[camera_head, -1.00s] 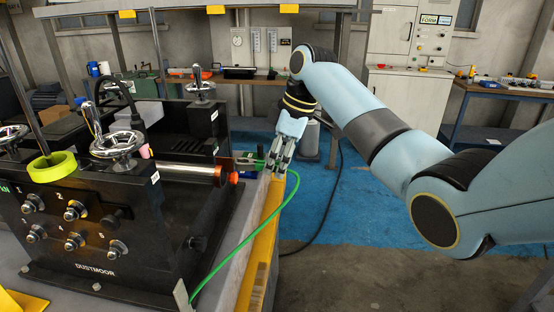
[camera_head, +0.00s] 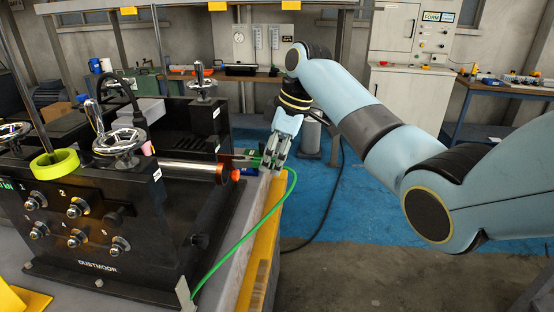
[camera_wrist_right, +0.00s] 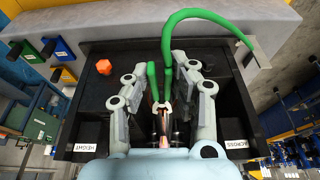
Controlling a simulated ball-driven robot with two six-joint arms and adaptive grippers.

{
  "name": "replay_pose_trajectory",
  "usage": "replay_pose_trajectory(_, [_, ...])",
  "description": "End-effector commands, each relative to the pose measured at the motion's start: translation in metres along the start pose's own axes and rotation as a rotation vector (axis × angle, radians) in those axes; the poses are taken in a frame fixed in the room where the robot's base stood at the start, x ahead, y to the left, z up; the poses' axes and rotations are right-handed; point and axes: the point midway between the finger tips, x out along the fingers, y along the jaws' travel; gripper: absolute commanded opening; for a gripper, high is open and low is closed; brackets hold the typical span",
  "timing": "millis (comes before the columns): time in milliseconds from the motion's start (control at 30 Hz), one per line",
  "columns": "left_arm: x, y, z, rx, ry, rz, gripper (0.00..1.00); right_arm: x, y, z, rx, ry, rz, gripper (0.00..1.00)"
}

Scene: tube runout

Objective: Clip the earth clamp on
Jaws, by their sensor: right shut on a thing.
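The earth clamp (camera_head: 254,162) has green handles and trails a green cable (camera_head: 240,240). My right gripper (camera_head: 271,163) is shut on it, just right of the machine. In the right wrist view the clamp's green handles (camera_wrist_right: 152,84) lie between the fingers of my right gripper (camera_wrist_right: 168,88), with a copper-coloured part near the palm. A silver tube (camera_head: 187,170) with an orange end (camera_head: 235,175) sticks out of the black machine (camera_head: 105,215). The clamp is close beyond the tube end; I cannot tell whether they touch. My left gripper is not in view.
A yellow-green tape ring (camera_head: 54,164) and chrome handwheels (camera_head: 120,145) sit on the machine. A yellow edge strip (camera_head: 262,255) runs along the bench's right side. A blue floor mat (camera_head: 350,215) and grey cabinets (camera_head: 405,95) lie beyond.

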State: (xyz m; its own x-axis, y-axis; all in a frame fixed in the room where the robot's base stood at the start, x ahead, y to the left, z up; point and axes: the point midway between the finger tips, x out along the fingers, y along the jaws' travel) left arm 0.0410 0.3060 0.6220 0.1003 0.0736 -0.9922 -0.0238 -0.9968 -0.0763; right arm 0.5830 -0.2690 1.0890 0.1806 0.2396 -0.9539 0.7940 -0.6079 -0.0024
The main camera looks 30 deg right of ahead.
Motion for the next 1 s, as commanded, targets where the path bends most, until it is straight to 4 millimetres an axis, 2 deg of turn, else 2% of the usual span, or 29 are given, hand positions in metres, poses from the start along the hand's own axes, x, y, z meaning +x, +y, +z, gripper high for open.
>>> replay_pose_trajectory(400, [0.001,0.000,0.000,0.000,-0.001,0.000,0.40,0.004,0.000,-0.012,-0.001,0.000,0.000,0.14])
replay_pose_trajectory(667, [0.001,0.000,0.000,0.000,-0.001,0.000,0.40,0.004,0.000,-0.012,-0.001,0.000,0.000,0.14])
replay_pose_trajectory(700, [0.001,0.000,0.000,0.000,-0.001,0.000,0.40,0.004,0.000,-0.012,-0.001,0.000,0.000,0.27])
replay_pose_trajectory(867, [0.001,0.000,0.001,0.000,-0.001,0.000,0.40,0.004,0.000,-0.012,-0.001,0.000,0.000,0.48])
replay_pose_trajectory(1000, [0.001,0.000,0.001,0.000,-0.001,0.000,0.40,0.004,0.000,-0.012,-0.001,-0.001,0.000,0.50])
